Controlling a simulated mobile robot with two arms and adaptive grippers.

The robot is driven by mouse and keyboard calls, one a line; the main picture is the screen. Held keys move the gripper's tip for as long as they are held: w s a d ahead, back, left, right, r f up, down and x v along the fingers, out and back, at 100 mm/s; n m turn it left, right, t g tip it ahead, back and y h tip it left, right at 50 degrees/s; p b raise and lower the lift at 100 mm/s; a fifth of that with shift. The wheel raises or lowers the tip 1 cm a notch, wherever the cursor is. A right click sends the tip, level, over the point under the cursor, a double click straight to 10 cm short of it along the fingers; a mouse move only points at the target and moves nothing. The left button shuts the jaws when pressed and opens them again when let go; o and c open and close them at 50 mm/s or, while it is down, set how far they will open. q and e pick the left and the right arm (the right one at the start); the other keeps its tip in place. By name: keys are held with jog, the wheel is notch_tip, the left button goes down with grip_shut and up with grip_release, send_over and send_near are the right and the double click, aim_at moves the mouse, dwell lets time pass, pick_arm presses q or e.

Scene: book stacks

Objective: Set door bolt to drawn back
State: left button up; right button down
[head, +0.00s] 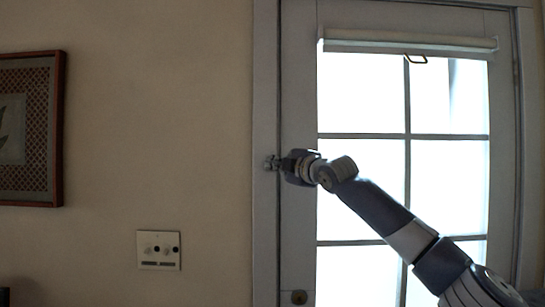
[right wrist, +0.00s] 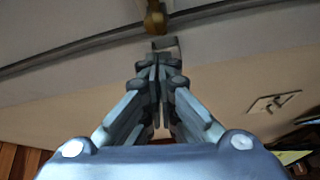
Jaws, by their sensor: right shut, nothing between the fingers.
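The door bolt is a small brass piece (right wrist: 155,18) at the top of the right wrist view, on the door side and reaching to the dark gap along the door's edge. A small grey bracket (right wrist: 166,45) sits on the frame side just below it in that view. My right gripper (right wrist: 157,62) is shut and empty, its fingertips close to the bracket; I cannot tell whether they touch it. In the head view my right gripper (head: 273,163) is at the left edge of the white door (head: 298,225) and largely hides the bolt. My left gripper is not in view.
The door has bright glass panes (head: 360,190) and a rolled blind (head: 410,46) at the top. A brass knob (head: 299,297) is low on the door. A wall plate (head: 158,250) and a framed picture (head: 32,130) are on the wall at left.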

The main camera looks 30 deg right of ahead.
jog(key=s+d+p, duration=0.2)
jog(key=d+p, duration=0.3)
jog(key=d, duration=0.1)
jog(key=shift+s+f, duration=0.15)
jog(key=shift+s, duration=0.2)
dwell(0.3)
